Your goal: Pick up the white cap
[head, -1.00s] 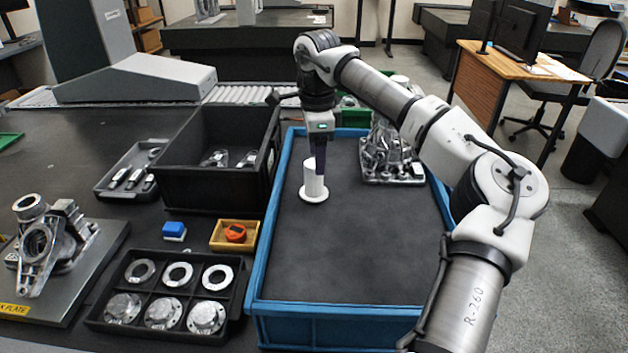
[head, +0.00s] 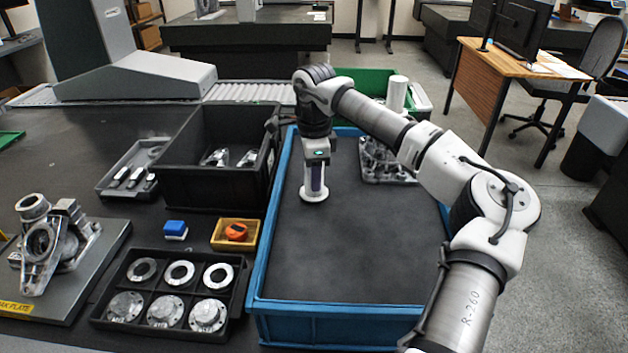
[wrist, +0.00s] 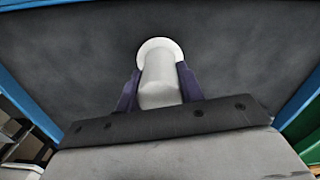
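The white cap (head: 314,194) is a pale cylinder on a wider round flange. It stands upright on the dark floor of the blue-rimmed tray (head: 262,262), toward the upper left. My gripper (head: 316,180) points straight down over it, with its dark fingers alongside the cylinder. In the wrist view, the cap (wrist: 160,78) sits between the two fingers of my gripper (wrist: 159,85), one on each side. The fingers look very close to its sides; whether they touch it I cannot tell. The flange lies beyond the fingertips and appears to rest on the tray floor.
Metal parts (head: 388,165) lie at the tray's far right. A deep black bin (head: 190,190) adjoins the tray's left side. A black tray of rings and discs (head: 100,312), a yellow box (head: 222,242) and a blue block (head: 175,229) stand left. The tray's near half is clear.

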